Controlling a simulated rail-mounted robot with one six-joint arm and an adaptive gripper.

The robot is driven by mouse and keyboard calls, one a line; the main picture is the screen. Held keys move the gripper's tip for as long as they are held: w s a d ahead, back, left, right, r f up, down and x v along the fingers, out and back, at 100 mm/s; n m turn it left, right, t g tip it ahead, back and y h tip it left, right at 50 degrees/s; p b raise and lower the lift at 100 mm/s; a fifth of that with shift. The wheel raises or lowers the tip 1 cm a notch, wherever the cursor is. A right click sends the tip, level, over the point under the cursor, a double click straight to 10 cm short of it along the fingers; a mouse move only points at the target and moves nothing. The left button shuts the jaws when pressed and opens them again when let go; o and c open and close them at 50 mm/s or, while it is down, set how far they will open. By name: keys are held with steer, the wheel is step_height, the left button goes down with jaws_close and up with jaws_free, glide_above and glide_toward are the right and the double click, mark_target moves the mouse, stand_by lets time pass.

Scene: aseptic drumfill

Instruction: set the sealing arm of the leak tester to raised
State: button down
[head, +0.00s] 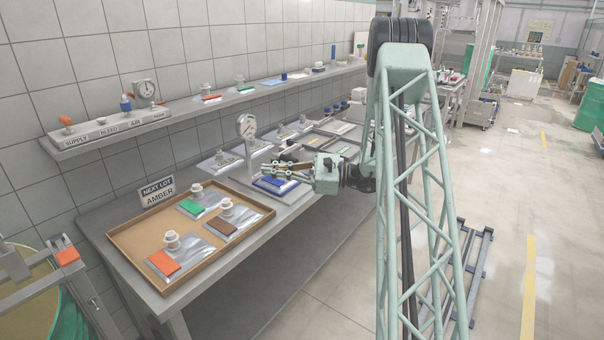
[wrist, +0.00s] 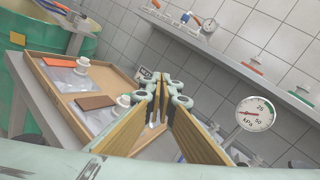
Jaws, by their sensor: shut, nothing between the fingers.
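The leak tester shows as a round white dial gauge (head: 246,127) on a grey post at the middle of the bench. In the wrist view the gauge (wrist: 255,114) is marked kPa and stands right of the fingers. I cannot clearly make out the sealing arm or its position; my gripper may hide part of it. My gripper (head: 265,172) is shut and empty, just right of the gauge post and above a blue-ended pouch (head: 274,186). In the wrist view its tan finger pads (wrist: 168,92) meet at the tips.
A brown tray (head: 122,246) with orange-, brown- and green-ended pouches lies at the bench's near end, beside an AMBER sign (head: 158,192). A wall shelf (head: 205,108) with valves runs above the bench. A green drum (head: 80,310) stands at lower left.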

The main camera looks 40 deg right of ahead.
steer(key=s+d+f+m+t+h, duration=0.1)
steer(key=d+f+m+t+h, duration=0.2)
steer(key=d+f, duration=0.5)
steer(key=s+d+f+m+t+h+b, duration=0.1)
steer(key=d+f+m+t+h, duration=0.3)
steer(key=d+f, duration=0.4)
steer(key=s+d, duration=0.1)
steer(key=d, duration=0.6)
steer(key=shift+d+f+m, duration=0.15)
steer(key=shift+f+m, duration=0.1)
steer(key=shift+m, duration=0.15)
steer(key=b+x, duration=0.2)
steer(key=x, duration=0.8)
steer(key=shift+s+r, duration=0.1)
steer(key=shift+r, duration=0.65)
steer(key=shift+a+r+b, duration=0.2)
steer(key=shift+r, duration=0.4)
steer(key=shift+a+r+b, duration=0.2)
steer(key=shift+a+r, duration=0.05)
steer(key=shift+r, duration=0.3)
steer(key=shift+r, duration=0.1)
steer(key=shift+s+d+r, duration=0.1)
steer(key=shift+r, duration=0.05)
